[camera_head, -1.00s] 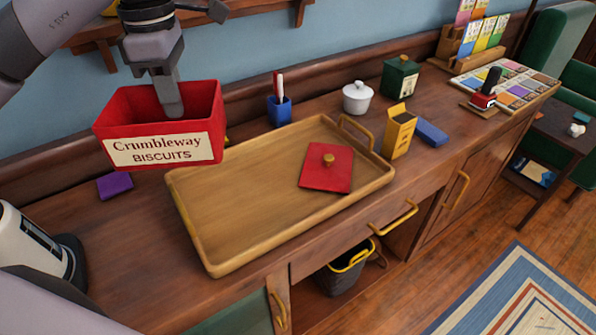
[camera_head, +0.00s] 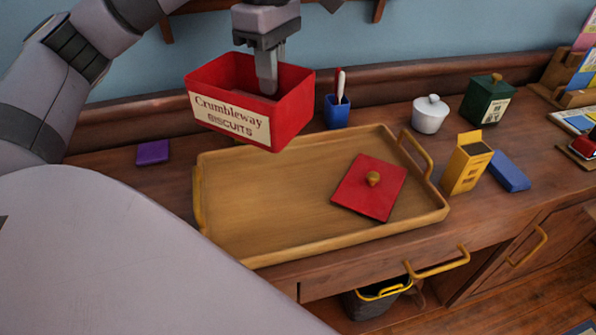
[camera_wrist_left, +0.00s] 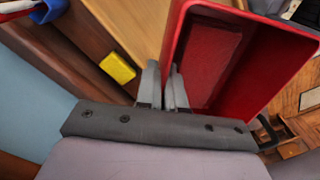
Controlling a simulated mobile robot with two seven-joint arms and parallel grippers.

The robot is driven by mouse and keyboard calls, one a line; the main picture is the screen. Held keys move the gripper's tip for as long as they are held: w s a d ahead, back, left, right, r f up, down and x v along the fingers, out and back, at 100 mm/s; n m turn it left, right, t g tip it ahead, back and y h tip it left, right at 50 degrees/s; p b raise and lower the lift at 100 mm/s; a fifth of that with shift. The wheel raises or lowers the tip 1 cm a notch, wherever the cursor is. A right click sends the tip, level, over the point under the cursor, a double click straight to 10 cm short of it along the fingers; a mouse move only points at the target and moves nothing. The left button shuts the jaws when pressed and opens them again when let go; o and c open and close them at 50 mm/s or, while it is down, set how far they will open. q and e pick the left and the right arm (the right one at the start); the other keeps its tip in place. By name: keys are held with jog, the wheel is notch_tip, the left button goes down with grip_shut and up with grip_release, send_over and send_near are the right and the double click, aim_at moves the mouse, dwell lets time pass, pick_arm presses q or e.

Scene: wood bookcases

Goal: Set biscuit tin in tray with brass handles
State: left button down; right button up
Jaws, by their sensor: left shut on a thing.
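The biscuit tin (camera_head: 283,112) is a red open box with a cream "Crumbleway Biscuits" label. My left gripper (camera_head: 267,82) is shut on one of its walls and holds it upright in the air, in front of the back left part of the tray in the head view. In the left wrist view the fingers (camera_wrist_left: 163,88) pinch the tin's wall (camera_wrist_left: 172,45). The wooden tray (camera_head: 270,205) with brass handles lies on the sideboard. A red lid (camera_head: 355,194) with a brass knob lies in its right part. My right gripper is not in view.
Right of the tray stand an open yellow box (camera_head: 464,168), a blue block (camera_head: 509,172), a white lidded pot (camera_head: 430,117) and a green canister (camera_head: 486,103). Behind it is a blue pen cup (camera_head: 337,112). A purple block (camera_head: 153,152) lies left. The tray's left part is bare.

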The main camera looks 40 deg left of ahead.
pick_arm(q)
jog(key=shift+f+b, duration=1.55)
jog(key=shift+f, duration=7.4)
jog(key=shift+f, duration=0.15)
jog(key=c, duration=1.3)
grip_release()
jog(key=shift+o, duration=0.2)
